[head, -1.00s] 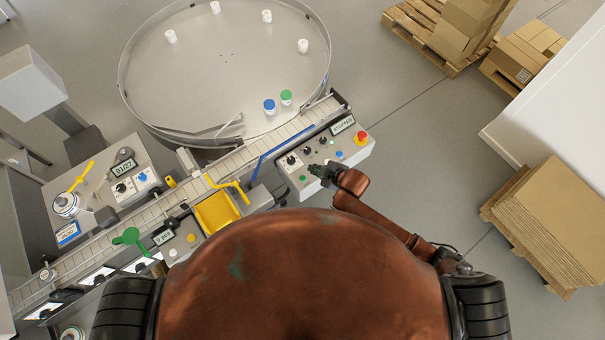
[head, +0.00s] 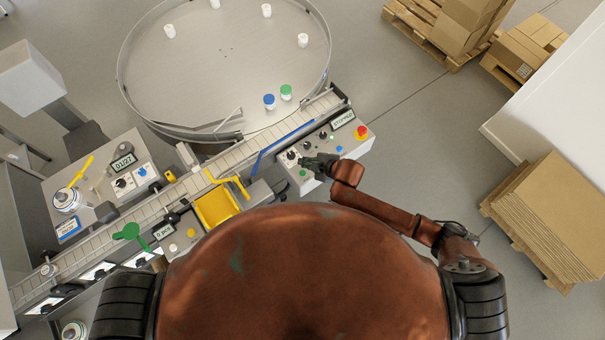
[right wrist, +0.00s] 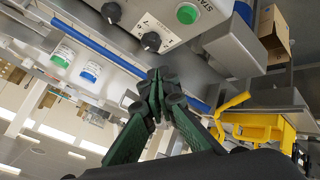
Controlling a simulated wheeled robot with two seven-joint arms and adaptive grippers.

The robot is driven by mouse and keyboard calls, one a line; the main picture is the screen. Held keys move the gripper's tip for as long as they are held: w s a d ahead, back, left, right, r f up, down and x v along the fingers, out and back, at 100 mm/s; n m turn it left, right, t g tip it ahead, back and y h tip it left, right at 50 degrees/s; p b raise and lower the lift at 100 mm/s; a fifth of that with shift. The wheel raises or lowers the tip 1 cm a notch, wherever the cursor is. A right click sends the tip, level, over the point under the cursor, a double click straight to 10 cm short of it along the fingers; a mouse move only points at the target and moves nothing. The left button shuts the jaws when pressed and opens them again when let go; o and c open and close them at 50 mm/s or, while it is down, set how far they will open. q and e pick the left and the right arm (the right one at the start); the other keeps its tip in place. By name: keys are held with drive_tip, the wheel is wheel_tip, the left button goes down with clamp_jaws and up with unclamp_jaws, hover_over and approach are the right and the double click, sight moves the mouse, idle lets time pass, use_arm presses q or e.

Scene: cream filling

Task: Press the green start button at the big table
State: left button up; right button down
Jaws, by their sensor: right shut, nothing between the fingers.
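The green start button (head: 302,173) sits at the left end of the grey control panel (head: 338,165) beside the big round table (head: 230,75). In the right wrist view the green button (right wrist: 187,14) shows above and right of the fingertips, next to black knobs, with cut-off lettering beside it. My right gripper (head: 308,161) is shut and empty over the panel, just above the button in the picture; the right wrist view shows its fingertips (right wrist: 155,76) together, apart from the button. My left gripper is not in view.
The panel also holds black knobs, a blue button (head: 339,149), a red emergency stop (head: 361,132) and a display (head: 342,121) reading STOPPED. A conveyor (head: 230,160) runs behind it. A yellow bracket and tray (head: 216,206) stand left.

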drive_tip(key=b, duration=0.5)
hover_over(304, 174)
wheel_tip(304, 174, down, 5)
drive_tip(key=shift+f, duration=0.95)
drive_tip(key=shift+f, duration=0.15)
drive_tip(key=shift+f, duration=0.25)
